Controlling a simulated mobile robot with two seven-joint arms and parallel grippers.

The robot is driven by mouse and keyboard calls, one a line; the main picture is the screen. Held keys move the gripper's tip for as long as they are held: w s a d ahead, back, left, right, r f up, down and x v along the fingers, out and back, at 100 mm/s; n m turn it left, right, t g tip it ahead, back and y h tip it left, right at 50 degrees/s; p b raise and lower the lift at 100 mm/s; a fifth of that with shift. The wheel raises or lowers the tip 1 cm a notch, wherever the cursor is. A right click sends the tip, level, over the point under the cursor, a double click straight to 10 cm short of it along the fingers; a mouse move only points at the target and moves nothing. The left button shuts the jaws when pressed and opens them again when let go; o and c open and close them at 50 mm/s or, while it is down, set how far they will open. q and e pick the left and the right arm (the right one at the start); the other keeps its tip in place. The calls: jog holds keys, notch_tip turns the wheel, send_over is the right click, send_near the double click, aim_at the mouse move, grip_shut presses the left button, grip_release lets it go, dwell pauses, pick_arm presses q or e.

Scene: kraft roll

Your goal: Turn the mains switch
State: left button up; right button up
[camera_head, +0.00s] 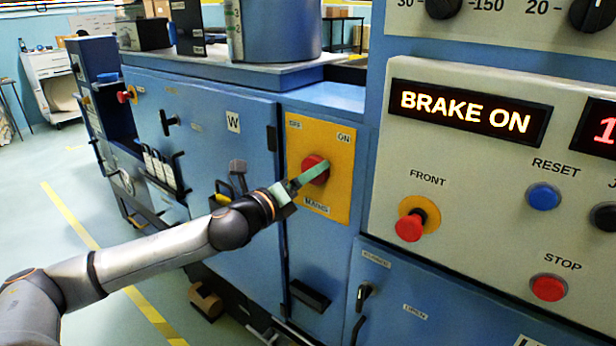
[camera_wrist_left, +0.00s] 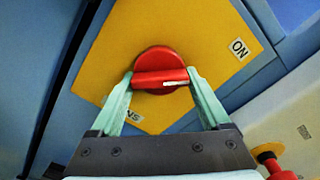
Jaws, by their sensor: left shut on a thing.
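The mains switch (camera_head: 313,162) is a red rotary knob on a yellow plate (camera_head: 336,140) on the blue machine's front. The plate carries OFF at upper left, ON at upper right and MAINS below. In the left wrist view the knob (camera_wrist_left: 158,60) has a raised red bar with a white mark toward its right end. The ON label (camera_wrist_left: 238,48) lies to the right and somewhat above that mark. My left gripper (camera_head: 314,172) has its pale green fingers on both ends of the bar, also seen in the left wrist view (camera_wrist_left: 160,80). My right gripper is out of view.
Right of the switch, a grey panel holds a lit BRAKE ON display (camera_head: 470,112), a red FRONT button (camera_head: 409,228), a blue RESET button (camera_head: 543,196) and a red STOP button (camera_head: 548,288). A dark cabinet handle (camera_head: 362,298) sits below.

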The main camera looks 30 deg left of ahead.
pick_arm(q)
jog(key=shift+n, duration=0.4)
jog(key=shift+c, duration=0.3)
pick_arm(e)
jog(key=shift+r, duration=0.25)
pick_arm(q)
jog(key=shift+r+n+p, duration=0.1)
jog(key=shift+n+p, duration=0.35)
jog(key=shift+n, duration=0.15)
jog(key=n+p, duration=0.1)
jog(key=n, duration=0.2)
jog(key=shift+p, duration=0.35)
jog(key=n+p, duration=0.2)
jog(key=n, duration=0.2)
jog(key=shift+r, duration=0.15)
jog(key=n+p, duration=0.3)
jog(key=n, duration=0.1)
jog(key=shift+r+n, duration=0.15)
jog(key=shift+n, duration=0.15)
jog(key=shift+n+p, duration=1.85)
jog(key=shift+n, duration=0.35)
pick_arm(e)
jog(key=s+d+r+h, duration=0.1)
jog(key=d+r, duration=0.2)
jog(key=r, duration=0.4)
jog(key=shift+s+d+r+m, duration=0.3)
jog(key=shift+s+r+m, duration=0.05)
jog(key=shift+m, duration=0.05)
pick_arm(q)
jog(key=o, duration=1.2)
